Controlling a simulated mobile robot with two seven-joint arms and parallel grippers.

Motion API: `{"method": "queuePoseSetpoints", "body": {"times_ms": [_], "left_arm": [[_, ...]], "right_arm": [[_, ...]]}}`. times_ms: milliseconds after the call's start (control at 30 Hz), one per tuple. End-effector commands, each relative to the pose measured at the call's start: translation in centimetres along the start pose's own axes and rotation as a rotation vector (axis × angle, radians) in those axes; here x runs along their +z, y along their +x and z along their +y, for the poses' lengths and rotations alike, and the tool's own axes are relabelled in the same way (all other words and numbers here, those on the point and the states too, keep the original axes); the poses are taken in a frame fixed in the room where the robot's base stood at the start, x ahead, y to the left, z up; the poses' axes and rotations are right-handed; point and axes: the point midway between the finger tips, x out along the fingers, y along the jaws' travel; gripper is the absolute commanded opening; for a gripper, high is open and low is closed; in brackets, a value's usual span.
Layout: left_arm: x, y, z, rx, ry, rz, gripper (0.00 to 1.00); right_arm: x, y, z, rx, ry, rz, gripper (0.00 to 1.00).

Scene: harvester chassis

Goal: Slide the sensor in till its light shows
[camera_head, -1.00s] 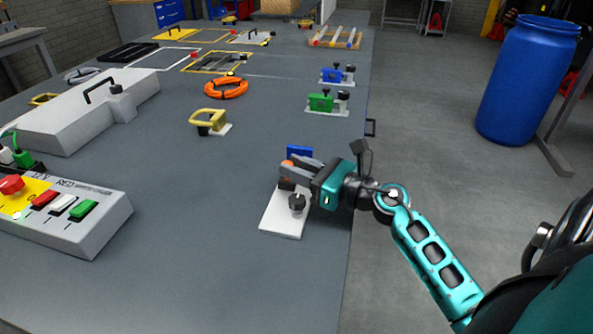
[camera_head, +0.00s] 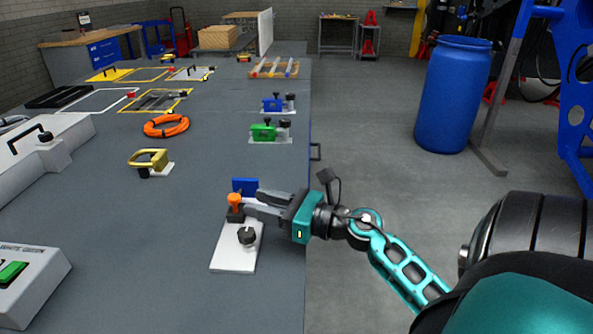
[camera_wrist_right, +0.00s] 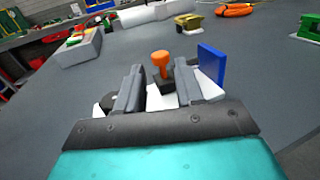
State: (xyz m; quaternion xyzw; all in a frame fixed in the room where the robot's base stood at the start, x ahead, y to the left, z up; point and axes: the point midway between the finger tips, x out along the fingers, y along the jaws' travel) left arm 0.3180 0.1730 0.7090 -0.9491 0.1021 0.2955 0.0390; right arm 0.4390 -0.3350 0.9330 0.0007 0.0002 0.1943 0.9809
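The sensor, an orange-topped piece (camera_head: 235,201) on a dark base, stands upright on a white plate (camera_head: 232,257) near the table's right edge. A blue upright block (camera_head: 245,186) is just behind it and a black knob (camera_head: 247,235) in front. My right gripper (camera_head: 252,203) is open, with its fingertips just right of the sensor. In the right wrist view the orange top (camera_wrist_right: 162,62) shows between and beyond the two spread fingers, with the blue block (camera_wrist_right: 211,63) to the right. I cannot see a lit light on the sensor. My left gripper is not in view.
Green (camera_head: 263,132) and blue (camera_head: 272,104) blocks with black knobs stand farther back. A yellow bracket (camera_head: 149,160) and an orange ring (camera_head: 166,126) lie to the left. A control box (camera_head: 38,283) is at front left. The table between is clear.

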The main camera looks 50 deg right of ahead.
Motion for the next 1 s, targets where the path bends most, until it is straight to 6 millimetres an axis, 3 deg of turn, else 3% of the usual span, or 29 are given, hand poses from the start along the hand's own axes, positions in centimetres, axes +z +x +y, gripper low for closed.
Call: {"method": "queuePoseSetpoints", "body": {"times_ms": [200, 400, 600, 1000], "left_arm": [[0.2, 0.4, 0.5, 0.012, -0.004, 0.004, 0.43], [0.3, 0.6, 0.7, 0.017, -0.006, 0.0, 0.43], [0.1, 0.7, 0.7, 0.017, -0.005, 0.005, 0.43], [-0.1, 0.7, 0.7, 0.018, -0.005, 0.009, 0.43]], "right_arm": [[-0.3, -4.8, 0.0, -0.001, 0.0, 0.003, 0.37], [-0.1, -7.7, 0.0, 0.0, -0.001, 0.001, 0.37], [0.1, -8.7, 0.0, 0.002, -0.002, -0.001, 0.37], [0.1, -8.7, 0.0, 0.001, -0.002, -0.001, 0.37]]}}
